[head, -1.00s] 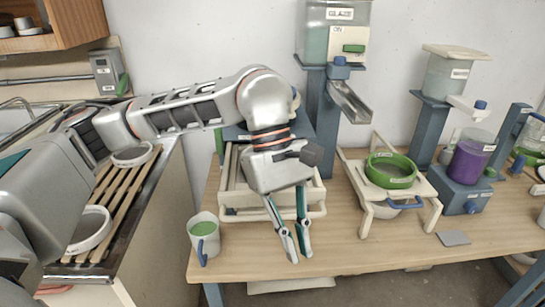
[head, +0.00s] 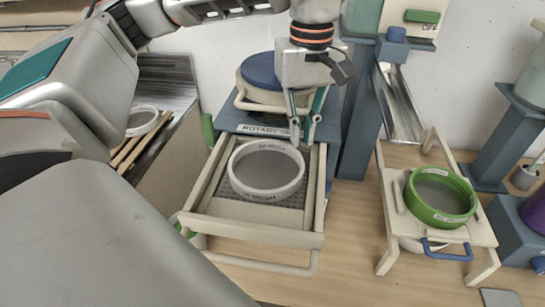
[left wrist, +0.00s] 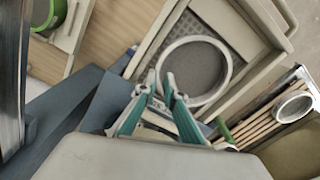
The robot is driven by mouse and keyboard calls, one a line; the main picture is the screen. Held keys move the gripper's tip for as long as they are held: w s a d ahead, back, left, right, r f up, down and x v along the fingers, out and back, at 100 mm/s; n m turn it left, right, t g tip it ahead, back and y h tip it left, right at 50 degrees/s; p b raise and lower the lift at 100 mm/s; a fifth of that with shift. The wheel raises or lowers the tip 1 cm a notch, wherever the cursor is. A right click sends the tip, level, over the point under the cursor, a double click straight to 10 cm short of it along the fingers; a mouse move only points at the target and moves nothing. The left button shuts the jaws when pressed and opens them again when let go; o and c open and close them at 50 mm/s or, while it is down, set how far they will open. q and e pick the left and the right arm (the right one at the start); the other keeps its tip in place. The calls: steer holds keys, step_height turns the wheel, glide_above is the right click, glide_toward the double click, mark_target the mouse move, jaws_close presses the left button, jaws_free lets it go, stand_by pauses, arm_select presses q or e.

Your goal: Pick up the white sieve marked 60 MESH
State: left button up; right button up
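A white ring-shaped sieve (head: 240,184) with a grey mesh lies in the open drawer (head: 250,232) of the blue machine in the head view. Dark lettering on its rim is too small to read. It also shows in the left wrist view (left wrist: 226,84). My left gripper (head: 303,140) points down at the sieve's far right rim. Its fingertips are a small gap apart, and in the left wrist view (left wrist: 161,74) they are close at the rim. I cannot tell whether they touch it. My right gripper is not in view.
A green sieve (head: 416,207) rests on a wooden stand (head: 391,226) at the right. Another white ring (head: 147,111) lies on a slatted rack at the left. A metal chute (head: 398,103) and blue post (head: 361,125) stand right of my gripper.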

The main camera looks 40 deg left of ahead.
mark_target(299, 159)
arm_select(q)
steer(key=shift+s+f, duration=0.1)
steer(key=shift+f, duration=0.8)
steer(key=shift+a+f, duration=0.15)
steer(key=shift+f, duration=2.15)
jaws_close()
